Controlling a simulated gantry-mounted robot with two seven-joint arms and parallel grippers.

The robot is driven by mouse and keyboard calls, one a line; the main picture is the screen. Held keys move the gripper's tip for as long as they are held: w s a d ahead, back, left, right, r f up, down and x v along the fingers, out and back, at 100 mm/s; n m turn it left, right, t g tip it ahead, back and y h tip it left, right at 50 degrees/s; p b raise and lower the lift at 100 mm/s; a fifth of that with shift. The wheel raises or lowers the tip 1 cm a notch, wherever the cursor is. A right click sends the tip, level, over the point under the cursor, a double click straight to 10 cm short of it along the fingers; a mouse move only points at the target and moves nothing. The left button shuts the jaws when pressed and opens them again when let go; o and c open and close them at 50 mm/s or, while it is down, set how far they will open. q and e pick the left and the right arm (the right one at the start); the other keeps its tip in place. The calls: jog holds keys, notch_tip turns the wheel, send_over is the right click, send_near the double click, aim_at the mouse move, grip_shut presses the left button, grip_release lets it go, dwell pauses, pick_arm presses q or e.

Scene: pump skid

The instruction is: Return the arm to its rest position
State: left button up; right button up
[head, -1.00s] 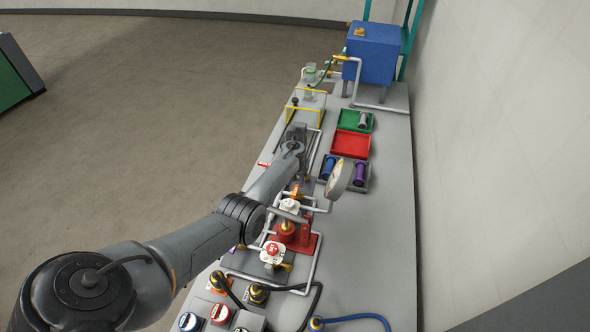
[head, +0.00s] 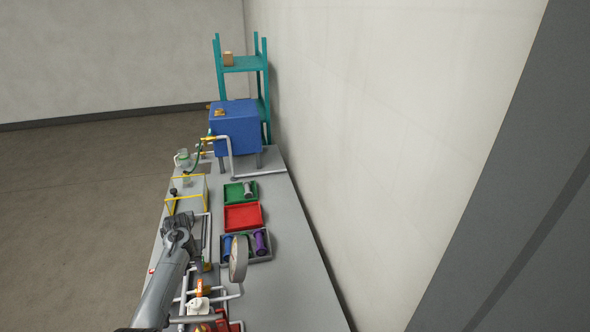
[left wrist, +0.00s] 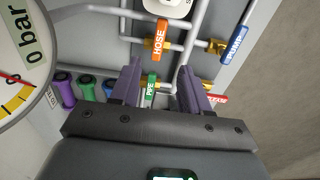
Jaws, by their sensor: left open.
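My left arm reaches in from the lower left of the head view, over the grey skid table (head: 295,245). My left gripper (head: 182,218) is at its far end, above the table's left part, and small in that view. In the left wrist view the two purple-grey fingers of my left gripper (left wrist: 158,88) stand apart with nothing held between them. Beyond them are the orange HOSE handle (left wrist: 160,40) and the green PIPE handle (left wrist: 151,87). My right gripper is in neither view.
A round gauge (head: 238,259) stands right of the arm. Near it are a red tray (head: 242,224), a green tray (head: 232,194) and a grey tray (head: 262,256) with coloured cylinders. A blue tank (head: 236,132) and teal rack (head: 243,64) stand behind. A wall borders the right.

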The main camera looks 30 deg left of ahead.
pick_arm(q)
jog(key=s+d+r+m+t+y+p, duration=0.1)
jog(key=s+d+m+p, duration=0.25)
jog(key=s+d, duration=0.4)
jog(key=s+d+r+m+t+y+p, duration=0.1)
jog(key=s+d+m+y+p, duration=0.2)
jog(key=d, duration=0.8)
jog(key=s+d+r+m+h+p, duration=0.2)
jog(key=s+d+r, duration=0.3)
jog(key=s+d, duration=0.3)
jog(key=s+d+r+m+t+h+p, duration=0.1)
jog(key=s+d+r+h+p, duration=0.1)
jog(key=s+d+r, duration=0.4)
jog(key=s+d, duration=0.2)
jog(key=d, duration=0.3)
jog(key=shift+s+r+m+t, duration=0.25)
jog(key=shift+s+m+t, duration=0.05)
jog(key=shift+s+m, duration=0.1)
